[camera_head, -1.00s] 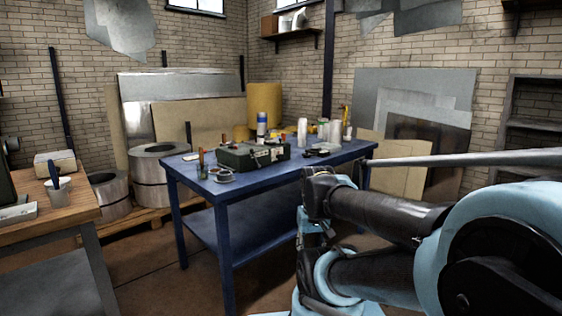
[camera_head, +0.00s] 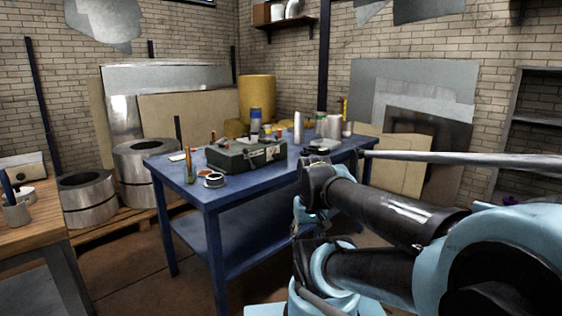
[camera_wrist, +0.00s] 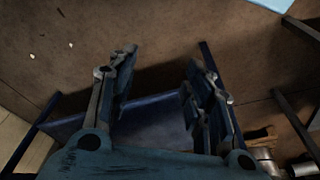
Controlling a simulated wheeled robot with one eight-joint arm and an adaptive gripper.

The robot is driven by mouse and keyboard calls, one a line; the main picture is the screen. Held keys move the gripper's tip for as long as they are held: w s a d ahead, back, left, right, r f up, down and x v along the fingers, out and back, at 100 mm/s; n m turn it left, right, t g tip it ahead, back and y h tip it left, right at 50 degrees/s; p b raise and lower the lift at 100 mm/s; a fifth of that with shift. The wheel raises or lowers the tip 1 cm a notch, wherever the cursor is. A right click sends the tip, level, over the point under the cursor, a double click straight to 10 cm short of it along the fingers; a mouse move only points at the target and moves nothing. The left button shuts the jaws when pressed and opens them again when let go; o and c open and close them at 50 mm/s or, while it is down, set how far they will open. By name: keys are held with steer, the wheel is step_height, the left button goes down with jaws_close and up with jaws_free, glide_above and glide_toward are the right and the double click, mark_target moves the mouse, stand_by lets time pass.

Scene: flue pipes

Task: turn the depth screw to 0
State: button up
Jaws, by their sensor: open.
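I cannot make out a depth screw in either view. A blue workbench (camera_head: 262,188) stands ahead of me, with a dark green case (camera_head: 240,155) on its top and small tools and cans around it. In the wrist view my gripper (camera_wrist: 163,72) is open and empty, its two blue-grey fingers wide apart. It points down toward the brown floor (camera_wrist: 150,25), and part of a blue bench frame (camera_wrist: 205,50) shows behind the fingers. In the head view my arm fills the lower right, and I cannot make out the fingertips there.
A wooden bench (camera_head: 45,222) with a cup (camera_head: 16,212) is at the left. Metal coils (camera_head: 88,198) lie on a pallet behind the gap between the benches. Sheets (camera_head: 412,100) lean on the back wall. Brown floor (camera_head: 130,275) is open between the benches.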

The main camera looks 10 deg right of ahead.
mark_target(279, 157)
steer(key=w+a+r+m+t+y, duration=0.2)
steer(key=w+r+m+y, duration=0.2)
steer(key=w+m, duration=0.6)
steer(key=w+a+r+m+t+y, duration=0.2)
steer(key=w+a+r+m+y, duration=0.3)
steer(key=w, duration=0.9)
steer(key=w+d+f+m+t+y, duration=0.15)
steer(key=w+d+m+t, duration=0.65)
steer(key=w+d+m, duration=0.95)
steer(key=shift+n, duration=0.25)
steer(key=x, duration=1.1)
steer(key=r+x, duration=0.1)
steer(key=x, duration=0.4)
steer(key=shift+w+a, duration=0.15)
steer(key=shift+w, duration=0.2)
steer(key=c, duration=1.1)
